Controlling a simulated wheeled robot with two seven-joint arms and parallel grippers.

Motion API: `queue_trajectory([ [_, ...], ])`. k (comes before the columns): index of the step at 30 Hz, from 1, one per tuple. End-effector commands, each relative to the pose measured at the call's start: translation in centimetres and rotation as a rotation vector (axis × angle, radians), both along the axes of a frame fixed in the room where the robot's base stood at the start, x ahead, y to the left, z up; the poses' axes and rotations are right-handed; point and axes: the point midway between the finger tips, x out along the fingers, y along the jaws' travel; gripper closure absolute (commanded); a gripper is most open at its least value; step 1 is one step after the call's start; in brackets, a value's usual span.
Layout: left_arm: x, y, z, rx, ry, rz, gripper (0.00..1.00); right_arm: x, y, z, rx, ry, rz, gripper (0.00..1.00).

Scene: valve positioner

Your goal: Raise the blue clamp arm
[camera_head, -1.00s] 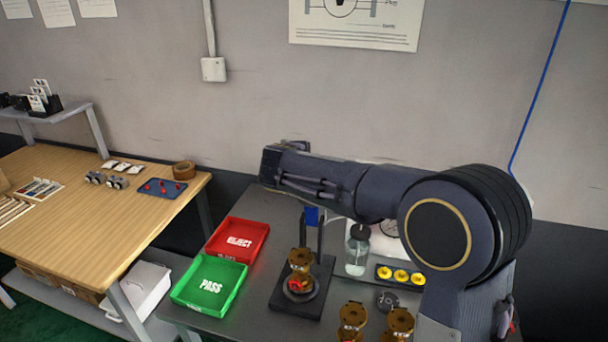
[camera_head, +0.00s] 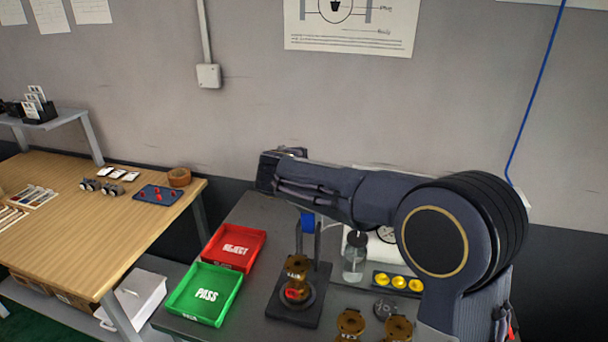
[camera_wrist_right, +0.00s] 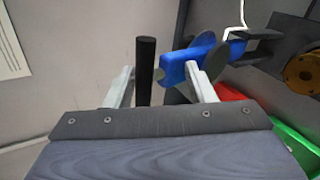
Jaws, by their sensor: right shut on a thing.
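The blue clamp arm (camera_head: 307,222) shows only in part in the head view, under my right forearm at the top of the dark fixture stand (camera_head: 283,306). In the right wrist view the blue clamp arm (camera_wrist_right: 178,70) lies at the right finger, beside a dark upright handle (camera_wrist_right: 145,70). My right gripper (camera_wrist_right: 163,85) has its fingers on either side of the handle and is shut on the clamp arm; the exact contact is hard to see. A brass valve body (camera_head: 297,266) sits on the stand below. My left gripper is not in view.
Green PASS (camera_head: 166,300) and red REJECT (camera_head: 263,243) trays stand left of the fixture. A clear bottle (camera_head: 354,262) and a tray of yellow parts (camera_head: 377,280) are to its right. Brass valve parts (camera_head: 350,322) lie in front. A wooden table (camera_head: 90,235) stands left.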

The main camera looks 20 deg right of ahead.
Motion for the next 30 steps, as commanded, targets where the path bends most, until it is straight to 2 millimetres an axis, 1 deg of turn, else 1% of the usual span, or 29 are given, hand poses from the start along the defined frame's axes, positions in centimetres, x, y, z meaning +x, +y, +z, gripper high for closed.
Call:
queue_trajectory([
  [1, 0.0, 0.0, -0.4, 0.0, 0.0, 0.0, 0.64, -0.6, 0.1, -0.4, -0.002, 0.01, -0.006, 0.62],
  [2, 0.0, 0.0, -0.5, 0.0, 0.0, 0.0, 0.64, -0.9, 0.4, -0.1, -0.001, 0.009, -0.004, 0.62],
  [9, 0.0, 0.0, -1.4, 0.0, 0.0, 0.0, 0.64, -3.8, 2.5, 2.4, -0.002, -0.001, 0.001, 0.62],
  [12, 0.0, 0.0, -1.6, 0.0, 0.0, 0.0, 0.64, -4.6, 3.1, 3.3, -0.003, -0.004, 0.001, 0.62],
  [18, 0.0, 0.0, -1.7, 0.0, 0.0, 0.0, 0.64, -5.3, 3.6, 4.0, -0.004, -0.004, 0.002, 0.62],
  [28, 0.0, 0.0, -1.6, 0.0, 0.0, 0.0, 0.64, -5.3, 3.7, 4.1, -0.004, -0.007, 0.003, 0.62],
  [30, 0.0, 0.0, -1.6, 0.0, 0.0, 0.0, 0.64, -5.5, 3.3, 3.9, 0.008, -0.002, -0.003, 0.62],
])
